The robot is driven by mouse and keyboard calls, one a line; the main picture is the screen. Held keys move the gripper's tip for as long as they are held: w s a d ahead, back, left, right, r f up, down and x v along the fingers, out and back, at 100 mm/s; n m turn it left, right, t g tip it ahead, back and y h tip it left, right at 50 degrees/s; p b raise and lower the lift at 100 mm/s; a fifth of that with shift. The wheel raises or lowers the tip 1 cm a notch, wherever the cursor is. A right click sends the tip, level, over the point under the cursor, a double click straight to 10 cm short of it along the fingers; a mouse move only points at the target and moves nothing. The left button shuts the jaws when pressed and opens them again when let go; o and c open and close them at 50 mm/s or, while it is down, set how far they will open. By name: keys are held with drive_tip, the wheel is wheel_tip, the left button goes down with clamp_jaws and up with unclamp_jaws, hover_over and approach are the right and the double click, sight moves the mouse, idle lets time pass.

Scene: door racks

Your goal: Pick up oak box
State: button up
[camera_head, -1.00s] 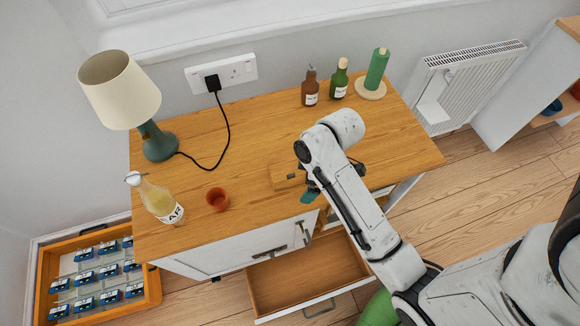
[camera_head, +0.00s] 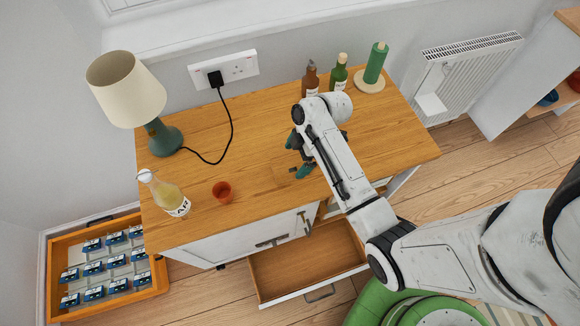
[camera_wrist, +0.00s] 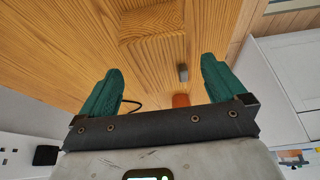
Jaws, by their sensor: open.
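The oak box (camera_head: 281,176) is a low block of light wood on the oak-coloured cabinet top, near its front edge. Its colour nearly matches the top, and my arm and gripper hide part of it in the head view. In the wrist view the oak box (camera_wrist: 152,30) shows at the upper middle, beyond the fingertips. My gripper (camera_head: 297,158) is over the cabinet top beside the box. Its two teal fingers (camera_wrist: 160,66) are spread wide with nothing held between them. I cannot tell its exact height above the top.
Two bottles and a green roll (camera_head: 375,63) stand at the back right. A drawer (camera_head: 307,264) is open below.

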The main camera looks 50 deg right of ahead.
sight(292, 162)
drive_tip(key=x, duration=0.5)
drive_tip(key=shift+w+r+p, duration=0.1)
drive_tip(key=shift+p, duration=0.25)
drive_tip(key=c, duration=1.3)
drive_tip(key=shift+r, duration=0.1)
